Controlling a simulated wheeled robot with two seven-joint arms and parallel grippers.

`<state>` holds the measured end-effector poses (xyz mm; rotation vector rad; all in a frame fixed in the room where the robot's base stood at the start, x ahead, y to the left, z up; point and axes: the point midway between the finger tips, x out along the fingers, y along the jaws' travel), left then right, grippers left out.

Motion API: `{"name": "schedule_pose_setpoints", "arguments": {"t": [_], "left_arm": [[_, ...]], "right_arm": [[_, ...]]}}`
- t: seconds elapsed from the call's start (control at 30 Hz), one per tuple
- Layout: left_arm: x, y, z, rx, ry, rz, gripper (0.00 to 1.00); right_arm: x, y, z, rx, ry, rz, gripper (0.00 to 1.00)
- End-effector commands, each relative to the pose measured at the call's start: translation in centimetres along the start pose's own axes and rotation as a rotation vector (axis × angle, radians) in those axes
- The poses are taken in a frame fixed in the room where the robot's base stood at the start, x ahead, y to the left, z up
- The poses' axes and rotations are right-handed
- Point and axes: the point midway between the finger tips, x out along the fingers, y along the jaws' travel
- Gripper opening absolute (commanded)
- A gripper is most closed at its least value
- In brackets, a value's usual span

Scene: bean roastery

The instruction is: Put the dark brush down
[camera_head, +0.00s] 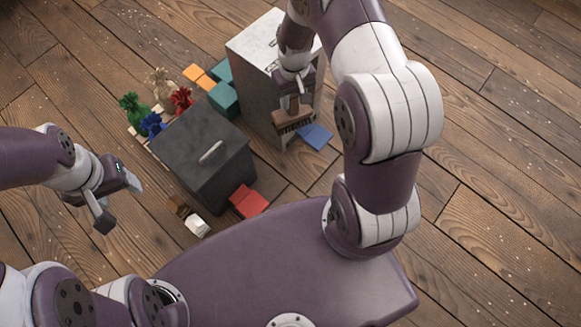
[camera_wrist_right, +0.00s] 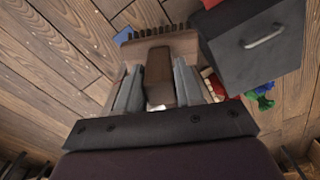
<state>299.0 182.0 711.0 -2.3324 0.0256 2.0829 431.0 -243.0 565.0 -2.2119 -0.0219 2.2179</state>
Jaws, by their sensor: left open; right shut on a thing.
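My right gripper (camera_head: 293,100) is shut on the brown brush (camera_head: 292,124), just in front of the pale cabinet. In the right wrist view the brush's dark handle (camera_wrist_right: 159,68) lies between the fingers of that gripper (camera_wrist_right: 158,90). Its wide bristled head (camera_wrist_right: 160,41) points away from the gripper. The brush appears near the blue flat pad (camera_head: 315,136), which lies on the floor beside it. I cannot tell whether the bristles touch anything. My left gripper (camera_head: 121,203) is open and empty, left of the dark box.
A dark lidded box (camera_head: 205,153) with a pale handle stands left of the pale cabinet (camera_head: 262,62). Tied sacks (camera_head: 181,99), orange blocks (camera_head: 198,76) and teal boxes (camera_head: 222,95) are behind it. A red item (camera_head: 248,201) and a white item (camera_head: 197,226) lie in front. Floor at right is clear.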

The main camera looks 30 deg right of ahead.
Motion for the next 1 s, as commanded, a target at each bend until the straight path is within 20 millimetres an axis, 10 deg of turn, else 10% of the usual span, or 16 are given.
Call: {"name": "schedule_pose_setpoints", "arguments": {"t": [0.03,0.1,0.33,0.6,1.0], "left_arm": [[4.8,0.0,0.6,0.000,0.000,0.000,0.62],[7.9,0.0,1.0,0.000,0.000,0.000,0.62],[15.9,0.0,1.9,0.000,0.000,0.000,0.62],[18.9,-0.1,2.2,0.000,0.001,0.000,0.62],[23.9,-0.1,2.8,0.000,0.000,0.000,0.62]], "right_arm": [[6.7,1.1,1.4,0.007,-0.005,-0.002,0.00],[12.5,2.6,3.4,0.008,-0.002,-0.003,0.00],[27.4,5.2,10.7,0.008,0.006,0.006,0.00],[33.2,5.2,14.2,0.000,0.006,0.015,0.00],[39.6,0.4,5.5,0.001,0.007,0.015,0.00]]}}
